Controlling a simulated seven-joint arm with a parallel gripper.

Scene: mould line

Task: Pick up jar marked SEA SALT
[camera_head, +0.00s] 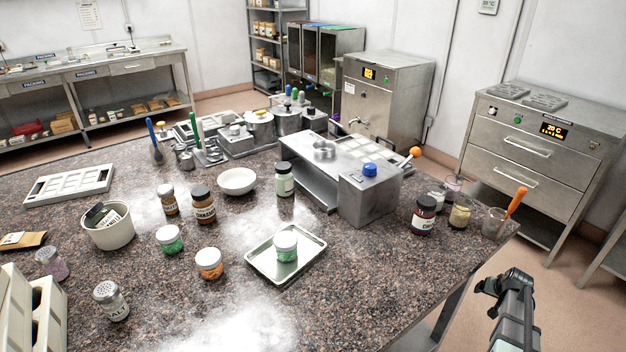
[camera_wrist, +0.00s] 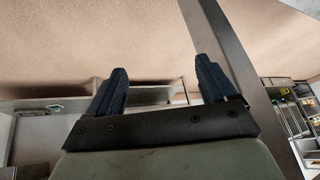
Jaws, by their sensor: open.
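A shaker-like jar (camera_head: 111,301) with a perforated metal lid stands upright at the front left of the speckled counter; SALT is readable on its label, and I cannot make out the rest. My gripper (camera_head: 500,284) is off the counter's right edge, far from the salt jar. In the wrist view my gripper (camera_wrist: 162,72) is open and empty, with floor beyond it.
A steel tray (camera_head: 262,275) holds a small green jar. A steel machine (camera_head: 368,195) with an orange-knobbed lever stands mid-counter. A pale rack (camera_head: 20,315) stands left of the salt jar. The front middle of the counter is clear.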

